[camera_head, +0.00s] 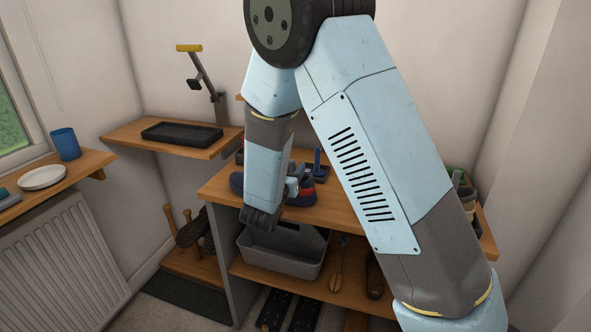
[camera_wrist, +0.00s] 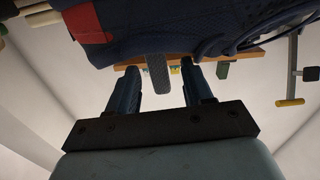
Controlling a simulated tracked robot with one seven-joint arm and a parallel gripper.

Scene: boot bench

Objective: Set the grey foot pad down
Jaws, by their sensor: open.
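A dark grey tongue-shaped piece (camera_wrist: 158,75), which I take to be the grey foot pad, shows between the two fingers of my gripper (camera_wrist: 160,92) in the wrist view. My gripper is open, with a gap on both sides of the piece. The piece meets the edge of a navy shoe (camera_wrist: 170,28) with a red patch; I cannot tell if they are joined. In the head view the shoe (camera_head: 302,193) stands on the wooden bench top (camera_head: 330,215), with the end of my arm beside its left. My arm hides much there, and I cannot make out the pad.
A grey open bin (camera_head: 280,265) sits on the shelf below the bench top. A black tray (camera_head: 182,132) lies on the left wall shelf, near a bracket with a yellow handle (camera_head: 189,48). A blue cup (camera_head: 65,144) and white dish (camera_head: 42,177) stand farther left.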

